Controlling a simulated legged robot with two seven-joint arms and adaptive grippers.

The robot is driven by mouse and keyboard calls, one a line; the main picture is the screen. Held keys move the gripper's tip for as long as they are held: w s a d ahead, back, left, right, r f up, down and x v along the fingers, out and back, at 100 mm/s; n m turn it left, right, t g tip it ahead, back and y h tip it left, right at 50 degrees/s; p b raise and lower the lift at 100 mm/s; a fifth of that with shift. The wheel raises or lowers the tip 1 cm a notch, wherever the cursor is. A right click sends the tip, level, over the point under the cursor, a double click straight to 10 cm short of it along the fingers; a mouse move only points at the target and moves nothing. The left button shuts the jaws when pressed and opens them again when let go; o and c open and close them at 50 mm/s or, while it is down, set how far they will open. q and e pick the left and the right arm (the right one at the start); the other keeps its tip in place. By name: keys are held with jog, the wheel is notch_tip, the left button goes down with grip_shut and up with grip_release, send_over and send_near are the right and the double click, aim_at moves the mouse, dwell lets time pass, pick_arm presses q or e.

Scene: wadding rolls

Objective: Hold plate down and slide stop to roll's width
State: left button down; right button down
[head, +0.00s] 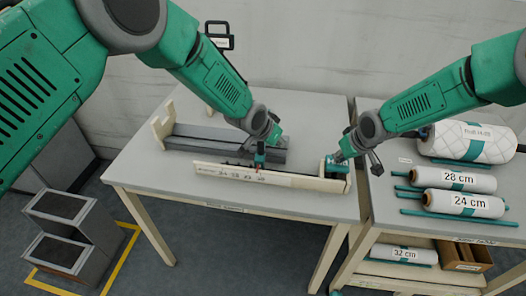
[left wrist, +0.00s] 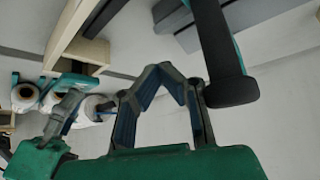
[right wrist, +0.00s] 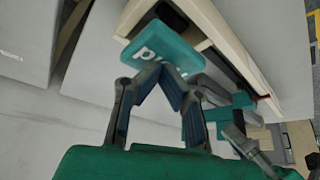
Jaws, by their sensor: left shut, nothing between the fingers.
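A pale wooden measuring jig (head: 220,175) with a number scale lies along the table front. A teal plate with white lettering (head: 336,166) sits at its right end and shows large in the right wrist view (right wrist: 165,50). The teal and dark stop (head: 260,157), with a red mark, stands near the scale's middle. My left gripper (head: 248,146) is shut and empty behind the stop; contact is unclear. My right gripper (head: 339,157) is shut, its tips at the plate's edge in the right wrist view; whether they press it is unclear.
A side table holds white rolls labelled 28 cm (head: 458,178) and 24 cm (head: 468,203), plus a larger roll (head: 470,140). A 32 cm roll (head: 403,254) and a box (head: 462,255) are on its lower shelf. A grey trough (head: 225,142) lies behind the jig.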

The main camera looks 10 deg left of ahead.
pick_arm(q)
jog(key=shift+a, duration=1.8)
pick_arm(e)
jog(key=shift+s+f, duration=0.1)
jog(key=shift+f, duration=0.05)
pick_arm(q)
jog(key=shift+a, duration=0.35)
jog(key=a, duration=0.6)
jog(key=shift+a, duration=0.2)
dwell(1.1)
jog(key=shift+d, duration=1.3)
pick_arm(e)
notch_tip(320, 180, up, 8)
dwell(1.1)
